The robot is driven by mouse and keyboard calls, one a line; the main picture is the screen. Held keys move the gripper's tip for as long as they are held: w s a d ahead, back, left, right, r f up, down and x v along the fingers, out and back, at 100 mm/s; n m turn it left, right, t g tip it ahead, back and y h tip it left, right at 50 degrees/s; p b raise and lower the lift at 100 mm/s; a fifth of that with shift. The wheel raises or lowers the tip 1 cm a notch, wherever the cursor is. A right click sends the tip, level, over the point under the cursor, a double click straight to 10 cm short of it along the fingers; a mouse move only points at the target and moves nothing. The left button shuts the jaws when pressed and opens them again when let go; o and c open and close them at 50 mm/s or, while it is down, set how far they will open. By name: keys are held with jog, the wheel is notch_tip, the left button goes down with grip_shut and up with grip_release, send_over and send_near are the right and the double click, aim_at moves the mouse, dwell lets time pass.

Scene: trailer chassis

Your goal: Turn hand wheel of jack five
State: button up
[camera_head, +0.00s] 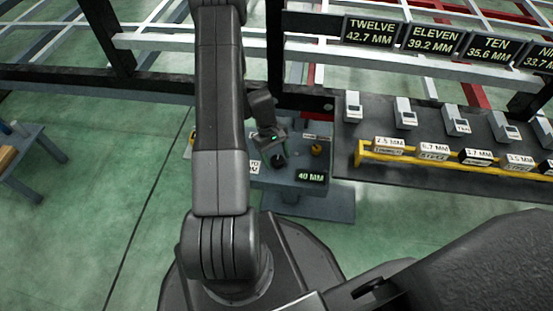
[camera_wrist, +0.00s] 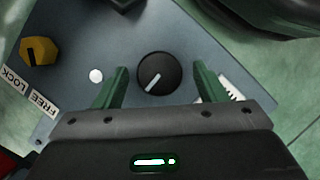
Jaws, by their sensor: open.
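A round black knob (camera_wrist: 158,73) with a white pointer line sits on a blue-grey panel (camera_wrist: 110,40) in the wrist view. My gripper (camera_wrist: 160,82) is open, with one green finger on each side of the knob and gaps between. I cannot tell whether the fingertips reach down around it. In the head view my gripper (camera_head: 275,155) is over the same blue-grey box, and the knob is mostly hidden beneath it. A display on the box (camera_head: 311,176) reads 40 MM. I see no label for jack five, so I cannot tell whether this knob is its hand wheel.
A yellow knob (camera_wrist: 39,51) stands on the panel by a FREE/LOCK label (camera_wrist: 30,92). At right, a dark bench (camera_head: 370,160) carries several grey devices and a yellow rail (camera_head: 450,166) with millimetre labels. Displays like TWELVE (camera_head: 370,32) hang behind.

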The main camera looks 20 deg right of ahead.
jog(key=shift+f, duration=0.15)
jog(key=shift+c, duration=0.3)
jog(key=c, duration=0.9)
jog(key=shift+c, duration=0.2)
